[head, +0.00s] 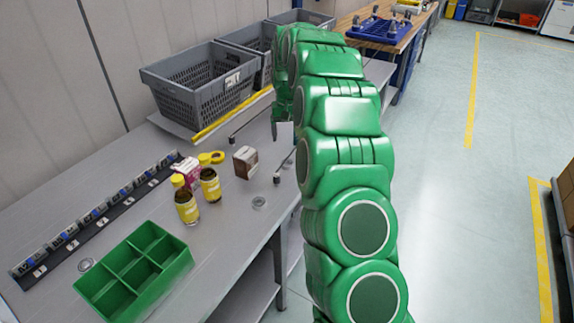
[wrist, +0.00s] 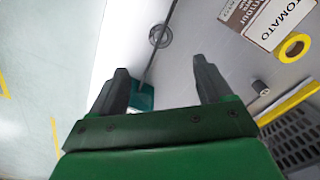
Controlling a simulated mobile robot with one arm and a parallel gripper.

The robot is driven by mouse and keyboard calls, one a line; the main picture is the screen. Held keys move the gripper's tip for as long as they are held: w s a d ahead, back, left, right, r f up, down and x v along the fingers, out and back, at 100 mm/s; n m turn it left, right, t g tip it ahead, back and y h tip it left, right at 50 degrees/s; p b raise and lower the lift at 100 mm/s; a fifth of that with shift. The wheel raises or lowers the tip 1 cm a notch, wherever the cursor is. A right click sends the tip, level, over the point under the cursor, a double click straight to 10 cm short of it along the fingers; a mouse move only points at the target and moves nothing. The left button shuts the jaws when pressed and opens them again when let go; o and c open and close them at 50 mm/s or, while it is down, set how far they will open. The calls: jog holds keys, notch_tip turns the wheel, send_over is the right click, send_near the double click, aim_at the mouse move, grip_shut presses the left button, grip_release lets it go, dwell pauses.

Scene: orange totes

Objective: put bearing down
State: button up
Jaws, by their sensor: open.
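My gripper (wrist: 160,78) is open, with its two dark fingers spread and no bearing visible between them. In the head view, part of my gripper (head: 277,122) shows above the bench, mostly hidden by my green arm. A round metal ring (wrist: 160,37) lies flat on the bench beyond the fingertips in the wrist view. It appears to be the disc (head: 259,202) near the bench's front edge in the head view. A similar disc (head: 86,264) lies by the green tray. I cannot tell whether either one is the bearing.
A brown-and-white box (head: 245,162), yellow-labelled jars (head: 187,207) and a yellow tape roll (head: 217,157) stand on the grey bench. A green divided tray (head: 128,285) is at front left. Grey crates (head: 200,85) line the back. Bare bench shows around the box.

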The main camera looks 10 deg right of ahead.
send_over(287, 162)
jog(key=shift+w+d+f, duration=0.1)
jog(key=shift+w+f, duration=0.05)
jog(key=shift+f, duration=1.05)
jog(key=shift+w+d+f, duration=0.1)
jog(key=shift+f, duration=1.05)
jog(key=f, duration=0.4)
jog(key=shift+s+a+f, duration=0.25)
jog(key=shift+f, duration=0.15)
jog(key=shift+w+f, duration=0.1)
jog(key=shift+f, duration=0.45)
jog(key=c, duration=1.3)
jog(key=shift+r, duration=0.15)
